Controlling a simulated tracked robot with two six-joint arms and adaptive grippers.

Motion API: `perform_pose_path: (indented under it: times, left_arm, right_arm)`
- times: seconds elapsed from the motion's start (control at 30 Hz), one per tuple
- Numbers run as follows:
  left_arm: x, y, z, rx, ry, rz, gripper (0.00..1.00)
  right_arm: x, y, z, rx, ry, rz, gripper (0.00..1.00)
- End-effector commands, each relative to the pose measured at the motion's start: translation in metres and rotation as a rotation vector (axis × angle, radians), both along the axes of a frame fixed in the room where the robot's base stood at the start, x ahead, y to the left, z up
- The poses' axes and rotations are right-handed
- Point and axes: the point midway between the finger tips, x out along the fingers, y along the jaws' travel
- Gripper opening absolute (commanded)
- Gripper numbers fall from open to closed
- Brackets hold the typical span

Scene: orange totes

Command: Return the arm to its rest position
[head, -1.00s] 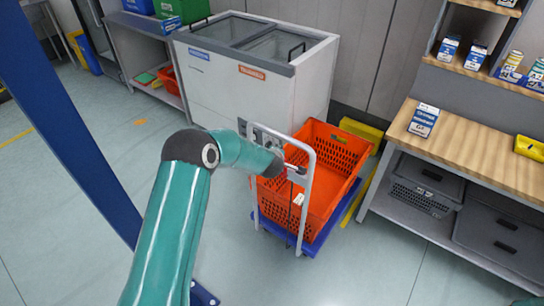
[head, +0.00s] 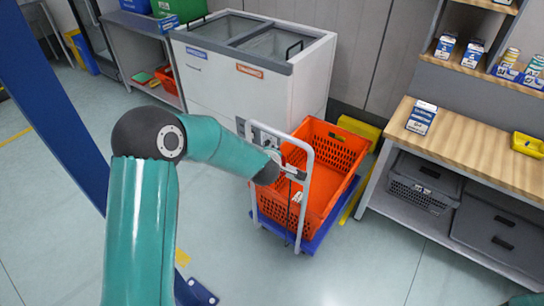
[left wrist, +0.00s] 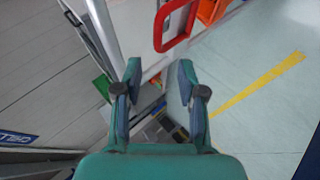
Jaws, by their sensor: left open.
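My left arm (head: 140,220) comes in from the lower left of the head view, bends at a dark elbow joint, and reaches right toward the cart. My left gripper (left wrist: 158,88) is open in the left wrist view, with nothing between its fingers. In the head view the gripper is small and partly hidden by the wrist, near the upright handle of the cart; I cannot tell whether it touches it. An orange tote (head: 345,150) sits on the blue cart (head: 322,232). My right gripper is not in view.
A white chest freezer (head: 250,85) stands behind the cart. A wooden workbench (head: 470,140) with a carton (head: 421,118) and a yellow bin (head: 528,145) is on the right. A blue post (head: 60,120) rises on the left. The floor in front is clear.

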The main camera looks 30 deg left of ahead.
Motion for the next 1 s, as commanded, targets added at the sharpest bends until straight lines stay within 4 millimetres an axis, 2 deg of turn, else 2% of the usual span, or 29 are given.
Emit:
perform_pose_path:
  times: [0.27,0.37,0.47,0.57,0.67,0.7,0.77,0.8,0.9,1.0]
  left_arm:
    - [-0.001,0.002,-0.003,0.0,0.004,0.003,0.4]
    - [-0.006,0.005,-0.02,-0.002,0.035,0.008,0.4]
    - [-0.024,0.001,-0.054,-0.001,0.108,-0.012,0.4]
    - [-0.057,-0.016,-0.101,0.016,0.218,-0.115,0.4]
    - [-0.105,-0.045,-0.149,0.04,0.352,-0.304,0.4]
    - [-0.127,-0.058,-0.166,0.048,0.405,-0.397,0.4]
    - [-0.162,-0.079,-0.187,0.053,0.478,-0.545,0.4]
    - [-0.186,-0.092,-0.198,0.056,0.521,-0.646,0.4]
    - [-0.242,-0.122,-0.215,0.051,0.601,-0.892,0.4]
    - [-0.287,-0.146,-0.218,0.048,0.639,-1.115,0.4]
  right_arm:
    - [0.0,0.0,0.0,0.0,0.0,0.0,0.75]
    - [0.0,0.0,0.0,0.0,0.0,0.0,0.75]
    - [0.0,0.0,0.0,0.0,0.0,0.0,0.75]
    - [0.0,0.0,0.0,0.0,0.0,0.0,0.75]
    - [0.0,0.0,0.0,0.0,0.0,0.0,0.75]
    - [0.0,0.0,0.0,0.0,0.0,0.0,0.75]
    - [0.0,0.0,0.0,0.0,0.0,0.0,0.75]
    - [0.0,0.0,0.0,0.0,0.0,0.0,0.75]
    - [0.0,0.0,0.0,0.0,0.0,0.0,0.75]
    - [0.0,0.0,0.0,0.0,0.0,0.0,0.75]
